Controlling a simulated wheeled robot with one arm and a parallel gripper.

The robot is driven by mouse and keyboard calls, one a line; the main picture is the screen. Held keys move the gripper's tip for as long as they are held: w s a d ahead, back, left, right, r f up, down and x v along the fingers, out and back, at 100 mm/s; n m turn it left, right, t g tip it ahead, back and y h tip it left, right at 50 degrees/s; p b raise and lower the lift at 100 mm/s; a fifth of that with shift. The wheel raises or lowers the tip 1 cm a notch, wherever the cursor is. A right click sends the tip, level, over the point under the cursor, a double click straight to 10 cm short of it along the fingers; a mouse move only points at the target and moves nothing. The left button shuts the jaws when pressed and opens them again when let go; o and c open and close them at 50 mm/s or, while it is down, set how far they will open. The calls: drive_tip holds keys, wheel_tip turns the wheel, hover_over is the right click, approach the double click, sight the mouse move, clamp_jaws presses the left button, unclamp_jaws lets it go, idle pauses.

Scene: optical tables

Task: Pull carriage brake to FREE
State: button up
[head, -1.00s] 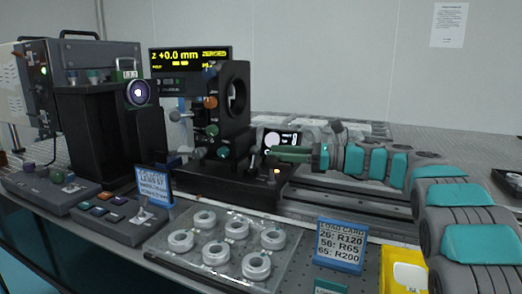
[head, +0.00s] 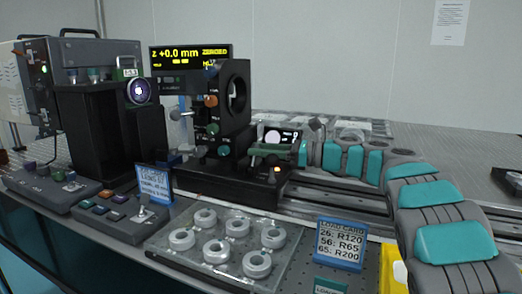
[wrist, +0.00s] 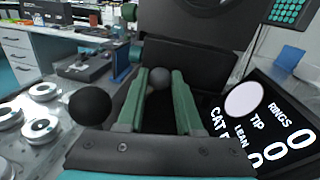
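The black carriage (head: 228,186) sits on the rail in the head view, with an upright black ring mount and a small amber light. My gripper (head: 262,150) is at the carriage's right side, partly hidden among its parts. In the wrist view my gripper (wrist: 160,76) has two green fingers spread apart. A grey ball knob (wrist: 160,74) shows between or just beyond the fingertips, with slim gaps beside it; I cannot tell whether they touch it. A black ball knob (wrist: 90,105) stands left of the fingers. No FREE marking is readable, so I cannot tell which knob is the brake.
A tray of several ring weights (head: 187,262) lies in front of the carriage. A load card (head: 340,243) stands to its right, and a blue card (head: 155,184) to the left. A black display (head: 190,56) stands above the carriage. A small tilted readout (wrist: 262,118) is close right of my fingers.

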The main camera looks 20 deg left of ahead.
clamp_jaws()
drive_tip(key=shift+s+r, duration=0.1)
drive_tip(key=shift+r, duration=0.05)
drive_tip(key=shift+s+r+n, duration=0.1)
drive_tip(key=shift+r+n, duration=0.05)
drive_tip(key=shift+n, duration=0.25)
drive_tip(key=shift+s, duration=0.1)
drive_tip(key=shift+n, duration=0.3)
